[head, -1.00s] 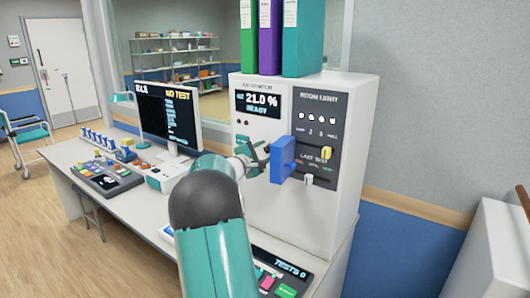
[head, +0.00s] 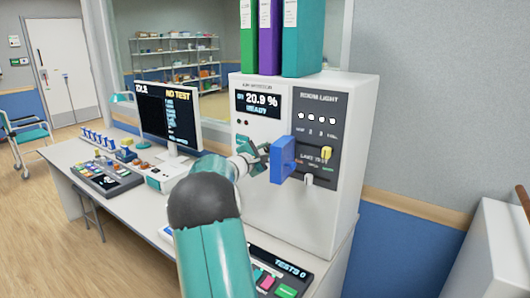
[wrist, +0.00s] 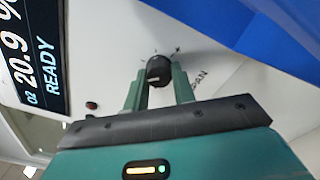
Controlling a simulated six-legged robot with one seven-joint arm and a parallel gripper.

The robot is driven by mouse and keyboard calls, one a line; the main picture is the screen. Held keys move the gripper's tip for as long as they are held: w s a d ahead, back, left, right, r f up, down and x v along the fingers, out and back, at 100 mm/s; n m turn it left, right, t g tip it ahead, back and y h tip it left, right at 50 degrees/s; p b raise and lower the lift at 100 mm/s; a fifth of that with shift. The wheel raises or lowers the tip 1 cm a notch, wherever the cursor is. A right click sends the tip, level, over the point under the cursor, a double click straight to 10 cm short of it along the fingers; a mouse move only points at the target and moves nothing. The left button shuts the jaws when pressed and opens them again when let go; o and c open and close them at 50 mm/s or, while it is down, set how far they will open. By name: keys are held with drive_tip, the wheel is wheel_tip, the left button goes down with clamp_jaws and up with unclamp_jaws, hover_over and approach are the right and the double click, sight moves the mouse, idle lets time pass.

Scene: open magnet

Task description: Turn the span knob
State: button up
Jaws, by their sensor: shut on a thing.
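The span knob (wrist: 159,70) is a small round black knob with a pale mark on the white panel. The letters "PAN" show beside it, partly hidden. My gripper (wrist: 158,82) is shut on the knob, one teal finger on each side of it. In the head view my gripper (head: 257,160) reaches the front of the white cabinet (head: 258,213), and the knob is hidden there. The cabinet's display (head: 258,102) reads 20.9 % and READY, and it also shows in the wrist view (wrist: 35,58).
A blue block (head: 283,158) sticks out of the cabinet just right of my gripper. The room light panel (head: 318,118) is to its right. A monitor (head: 168,119) stands on the desk at left. Binders (head: 302,38) stand on top of the cabinet.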

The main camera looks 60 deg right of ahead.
drive_tip(key=shift+n, duration=0.8)
drive_tip(key=o, duration=1)
drive_tip(key=shift+a, duration=0.1)
drive_tip(key=w+a, duration=0.2)
drive_tip(key=a, duration=1.1)
drive_tip(key=shift+a, duration=0.25)
